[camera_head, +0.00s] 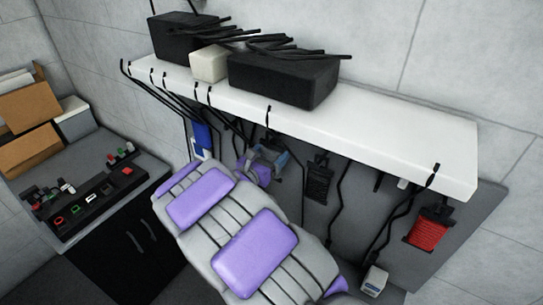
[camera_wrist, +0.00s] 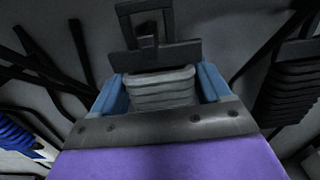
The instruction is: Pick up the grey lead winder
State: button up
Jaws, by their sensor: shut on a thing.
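The grey lead winder (camera_wrist: 163,90) is wound with grey lead and sits between the two blue fingers of my gripper (camera_wrist: 158,78) in the wrist view. The fingers are shut on it from both sides. A dark frame (camera_wrist: 155,55) rises just beyond the winder. In the head view my gripper (camera_head: 268,157) is at the panel under the white shelf, and my own arm hides much of the winder there. I cannot tell whether the winder is clear of its hook.
A blue winder (camera_head: 202,137) hangs to the left. A black winder (camera_head: 319,180) and a red winder (camera_head: 428,231) hang to the right. The white shelf (camera_head: 400,128) juts out above, with black cables hanging from it. A control bench (camera_head: 130,165) stands at left.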

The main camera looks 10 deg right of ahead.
jog(key=v, duration=1.7)
jog(key=shift+b, duration=0.4)
jog(key=shift+s+a+r, duration=0.1)
jog(key=shift+a+r, duration=0.05)
jog(key=shift+a, duration=0.1)
